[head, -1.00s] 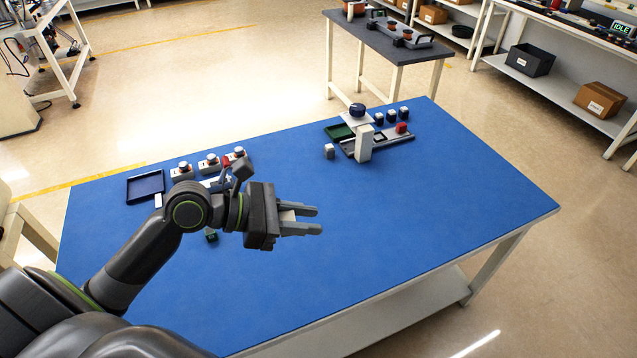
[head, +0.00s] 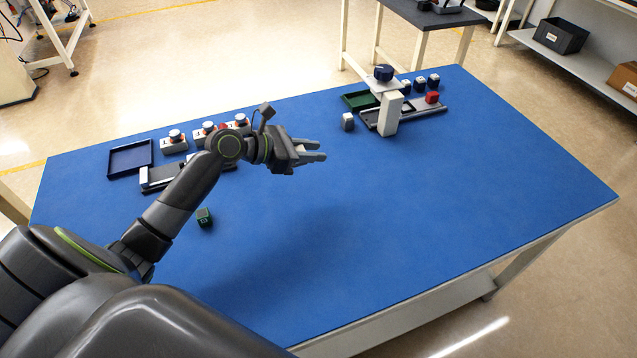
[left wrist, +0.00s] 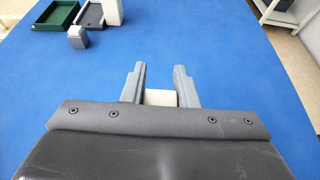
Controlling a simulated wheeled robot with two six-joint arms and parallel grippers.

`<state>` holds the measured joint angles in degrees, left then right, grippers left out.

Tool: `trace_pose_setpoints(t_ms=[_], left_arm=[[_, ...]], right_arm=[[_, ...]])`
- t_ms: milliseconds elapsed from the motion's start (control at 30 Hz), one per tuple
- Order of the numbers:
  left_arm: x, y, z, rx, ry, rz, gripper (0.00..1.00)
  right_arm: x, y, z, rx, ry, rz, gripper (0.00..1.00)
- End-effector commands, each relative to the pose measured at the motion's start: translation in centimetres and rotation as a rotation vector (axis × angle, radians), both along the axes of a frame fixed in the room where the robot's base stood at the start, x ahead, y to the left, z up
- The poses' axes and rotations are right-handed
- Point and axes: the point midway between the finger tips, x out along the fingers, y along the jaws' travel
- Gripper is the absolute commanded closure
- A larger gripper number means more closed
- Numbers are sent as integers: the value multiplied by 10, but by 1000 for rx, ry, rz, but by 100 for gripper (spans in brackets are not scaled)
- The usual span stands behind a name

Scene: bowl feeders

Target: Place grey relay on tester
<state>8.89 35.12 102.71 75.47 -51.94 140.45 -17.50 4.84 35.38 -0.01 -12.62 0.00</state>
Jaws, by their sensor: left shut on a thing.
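My left gripper (head: 318,157) is over the middle of the blue table and shut on a pale block (left wrist: 160,98), which sits between the fingers near the palm. The block's type is not clear. A small grey block (head: 348,121) stands on the table beyond the gripper; it also shows at top left in the left wrist view (left wrist: 77,38). A station with a pale post (head: 390,114) and a dark blue knob (head: 384,73) stands behind it. A low dark slotted fixture (head: 160,178) is partly hidden by my left arm. No label shows which is the tester. My right gripper is out of view.
Button boxes (head: 174,141) and a dark blue tray (head: 131,159) line the left back edge. A green tray (head: 358,100), a red block (head: 432,97) and several dark blocks surround the station. A green block (head: 204,217) lies near my arm. The right and front table are clear.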

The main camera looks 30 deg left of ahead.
Motion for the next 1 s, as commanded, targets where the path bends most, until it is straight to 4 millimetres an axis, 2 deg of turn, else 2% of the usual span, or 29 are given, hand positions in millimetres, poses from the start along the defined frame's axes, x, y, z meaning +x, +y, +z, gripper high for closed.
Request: trace_pose_setpoints(t_ms=[300,467,633,767,1000], left_arm=[[2,1,-55,-4,3,4,96],[2,1,-69,-1,1,4,96],[2,1,-94,-2,3,5,96],[2,1,-102,-1,0,4,96],[2,1,-101,0,0,3,96]], right_arm=[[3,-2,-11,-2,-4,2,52],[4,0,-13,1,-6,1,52],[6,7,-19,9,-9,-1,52],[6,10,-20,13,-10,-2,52],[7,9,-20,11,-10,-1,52]])
